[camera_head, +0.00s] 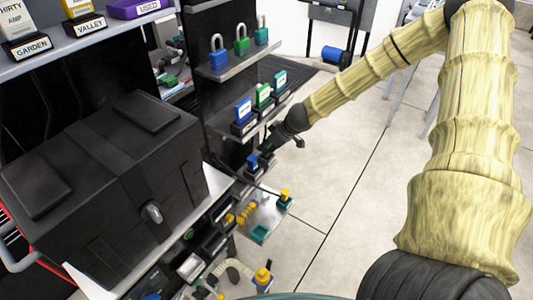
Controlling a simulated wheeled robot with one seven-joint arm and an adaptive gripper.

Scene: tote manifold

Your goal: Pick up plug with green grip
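My gripper (267,149) is dark and small at the end of my pale, wood-like arm, beside the shelves at the centre. Its fingers are too small and dark to tell whether they are open or shut. A blue piece (253,163) shows just below and left of it; I cannot tell whether they touch. No plug with a green grip is clearly recognisable. A small yellow-topped piece with a dark teal base (285,198) stands on a small light tray (272,222) below the gripper. A flat teal piece (260,232) lies on that tray's near part.
A large black case (120,165) fills the left. Blue, green and teal padlocks (241,45) stand on an upper shelf, with labelled blocks (264,96) on the shelf below. Another yellow-topped piece (263,275) is at bottom centre. The tiled floor (345,180) is open to the right.

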